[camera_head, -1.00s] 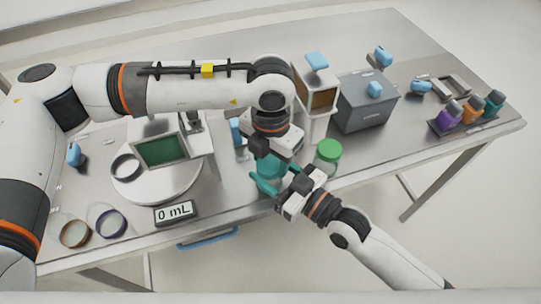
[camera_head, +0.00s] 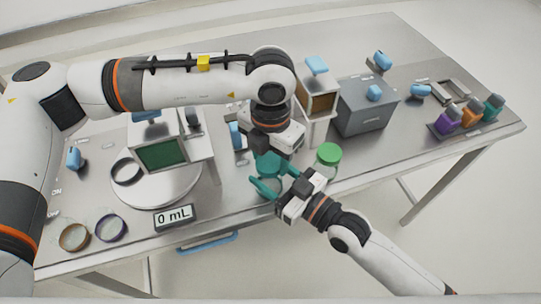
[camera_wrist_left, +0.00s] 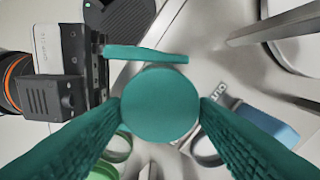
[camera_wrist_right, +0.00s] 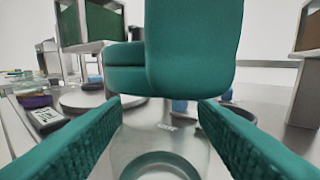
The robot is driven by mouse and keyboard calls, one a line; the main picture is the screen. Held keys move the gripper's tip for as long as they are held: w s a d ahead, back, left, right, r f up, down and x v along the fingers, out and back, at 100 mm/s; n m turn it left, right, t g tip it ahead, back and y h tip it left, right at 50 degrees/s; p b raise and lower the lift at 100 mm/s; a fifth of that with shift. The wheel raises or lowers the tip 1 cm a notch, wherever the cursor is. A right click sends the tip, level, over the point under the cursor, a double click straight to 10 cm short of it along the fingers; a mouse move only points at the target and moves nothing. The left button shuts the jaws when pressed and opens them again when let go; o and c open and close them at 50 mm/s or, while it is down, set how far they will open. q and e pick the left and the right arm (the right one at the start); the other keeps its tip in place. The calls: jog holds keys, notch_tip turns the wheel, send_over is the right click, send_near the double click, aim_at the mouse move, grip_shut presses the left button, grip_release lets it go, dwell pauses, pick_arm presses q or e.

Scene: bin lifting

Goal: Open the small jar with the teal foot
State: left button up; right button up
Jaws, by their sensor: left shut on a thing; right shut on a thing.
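A small glass jar (camera_head: 268,188) stands near the table's front edge, mostly hidden by my grippers. My right gripper (camera_head: 276,182) comes from the front right and is shut on its clear body, whose glass (camera_wrist_right: 160,142) shows between the fingers in the right wrist view. My left gripper (camera_head: 268,158) points down from above and is shut on a round teal lid (camera_wrist_left: 160,105), seen from above in the left wrist view. In the right wrist view, large teal shapes stand above the glass.
A green-lidded jar (camera_head: 328,155) stands close to the right of my grippers. A white turntable (camera_head: 155,190) and a display reading 0 mL (camera_head: 175,217) are to the left. A grey box (camera_head: 365,112) and a rack of coloured bottles (camera_head: 462,124) are to the right.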

aim_at(270, 161)
pick_arm(q)
jog(key=shift+r, duration=0.1)
jog(key=shift+r, duration=1.95)
pick_arm(e)
jog(key=o, duration=1.5)
jog(key=shift+c, duration=0.2)
